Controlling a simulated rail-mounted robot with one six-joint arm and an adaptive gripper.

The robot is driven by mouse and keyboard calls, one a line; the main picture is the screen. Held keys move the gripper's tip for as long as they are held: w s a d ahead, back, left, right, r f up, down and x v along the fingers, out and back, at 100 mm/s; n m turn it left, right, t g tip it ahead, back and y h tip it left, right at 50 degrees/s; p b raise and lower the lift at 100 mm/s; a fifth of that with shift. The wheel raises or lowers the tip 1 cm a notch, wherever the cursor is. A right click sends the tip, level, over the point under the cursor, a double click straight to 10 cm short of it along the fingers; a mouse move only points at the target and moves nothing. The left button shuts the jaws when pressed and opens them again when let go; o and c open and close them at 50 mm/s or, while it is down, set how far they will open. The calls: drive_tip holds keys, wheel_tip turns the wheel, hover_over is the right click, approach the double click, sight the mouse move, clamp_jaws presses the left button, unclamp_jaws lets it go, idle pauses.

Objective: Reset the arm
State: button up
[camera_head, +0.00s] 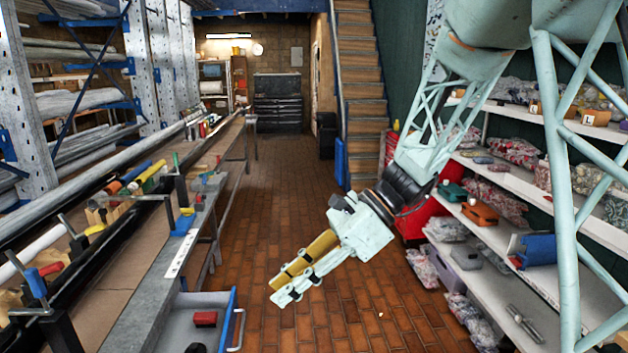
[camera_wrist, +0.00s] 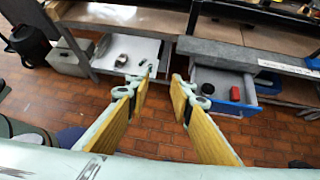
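My arm (camera_head: 405,180) reaches down and left from the upper right of the head view. My gripper (camera_head: 280,287) hangs over the brick floor between the workbench and the shelves, clear of both. In the wrist view my gripper (camera_wrist: 161,82) shows two fingers with yellow inner pads. A gap runs between them, narrower at the tips, and nothing is held in it.
A long workbench (camera_head: 180,262) with clamps and tools runs along the left. A blue-edged drawer (camera_head: 236,312) stands open, holding a red block (camera_head: 205,319) and a black object. Another open drawer (camera_wrist: 110,52) holds metal parts. Loaded shelves (camera_head: 500,262) line the right.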

drive_tip(key=s+d+r+n+t+h, duration=0.2)
drive_tip(key=s+d+n, duration=0.3)
drive_tip(key=s+d, duration=0.4)
drive_tip(key=s+d+r+n+t+h, duration=0.2)
drive_tip(key=s+d+r+n+h, duration=0.2)
drive_tip(key=s+d, duration=0.5)
drive_tip(key=s+d+r+n+t+h, duration=0.2)
drive_tip(key=s+d+r+n+h, duration=0.1)
drive_tip(key=s+d+r+n, duration=0.2)
drive_tip(key=s+d+n, duration=0.2)
drive_tip(key=s+d, duration=0.2)
drive_tip(key=s, duration=0.2)
drive_tip(key=shift+r+h, duration=0.2)
drive_tip(key=shift+h, duration=0.2)
